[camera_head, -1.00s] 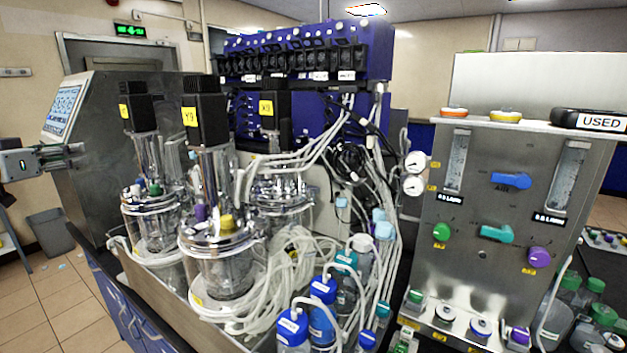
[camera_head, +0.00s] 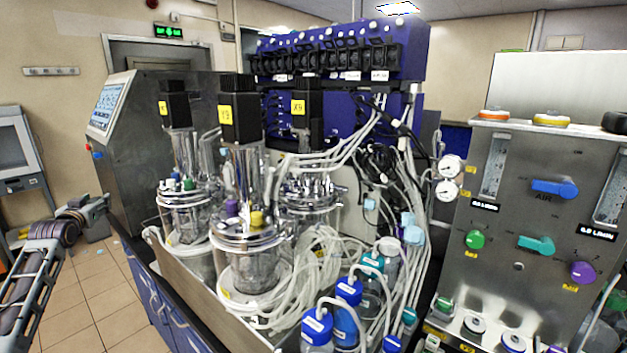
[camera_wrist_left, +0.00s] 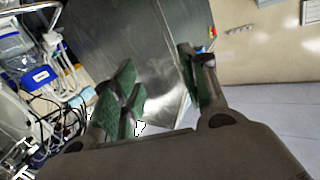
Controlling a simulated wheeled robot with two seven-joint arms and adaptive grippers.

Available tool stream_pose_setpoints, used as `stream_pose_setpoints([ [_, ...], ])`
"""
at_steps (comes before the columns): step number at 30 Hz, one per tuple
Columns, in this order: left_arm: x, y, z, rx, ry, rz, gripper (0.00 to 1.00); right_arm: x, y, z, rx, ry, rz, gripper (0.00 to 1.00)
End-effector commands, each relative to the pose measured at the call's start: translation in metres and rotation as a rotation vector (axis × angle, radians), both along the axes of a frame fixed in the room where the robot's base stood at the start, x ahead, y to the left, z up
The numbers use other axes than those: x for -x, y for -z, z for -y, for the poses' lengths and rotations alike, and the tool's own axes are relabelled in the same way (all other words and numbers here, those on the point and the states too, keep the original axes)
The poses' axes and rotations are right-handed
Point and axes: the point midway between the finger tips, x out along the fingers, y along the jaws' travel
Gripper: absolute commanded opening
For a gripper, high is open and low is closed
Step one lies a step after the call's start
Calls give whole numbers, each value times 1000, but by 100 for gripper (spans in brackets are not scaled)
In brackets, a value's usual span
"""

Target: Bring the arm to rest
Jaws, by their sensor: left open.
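My left arm comes in from the left edge of the head view, with a dark lattice-like link and a brown joint. Its left gripper (camera_head: 103,213) is in front of the grey control cabinet's lower left side. In the left wrist view the left gripper (camera_wrist_left: 158,75) has its two green-padded fingers spread, with nothing between them. The steel cabinet side (camera_wrist_left: 150,45) shows behind the fingers. My right gripper is not in view.
The grey cabinet with a screen (camera_head: 106,106) stands near the gripper. Glass bioreactor vessels (camera_head: 245,262) with tubing, blue-capped bottles (camera_head: 317,328) and a valve panel (camera_head: 510,255) fill the middle and right. Tiled floor (camera_head: 95,305) is open at lower left.

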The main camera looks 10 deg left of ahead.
Motion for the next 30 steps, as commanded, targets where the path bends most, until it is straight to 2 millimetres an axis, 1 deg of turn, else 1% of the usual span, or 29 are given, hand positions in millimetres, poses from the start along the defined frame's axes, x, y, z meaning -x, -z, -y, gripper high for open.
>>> stream_pose_setpoints([
  [1,-2,21,-2,1,-7,-22,44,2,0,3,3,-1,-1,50],
  [3,-5,47,-5,-6,-17,-49,44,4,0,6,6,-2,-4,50],
  [8,-8,107,-6,-20,-31,-117,44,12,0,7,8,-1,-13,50],
  [12,-8,159,-3,-32,-35,-179,44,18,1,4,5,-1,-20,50],
  [14,-7,181,-1,-36,-35,-206,44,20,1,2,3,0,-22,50],
  [18,-3,233,7,-45,-30,-270,44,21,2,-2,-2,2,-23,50],
  [22,2,280,17,-51,-20,-329,44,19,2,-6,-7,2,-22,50],
  [30,22,375,44,-61,11,-455,44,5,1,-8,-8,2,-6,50],
])
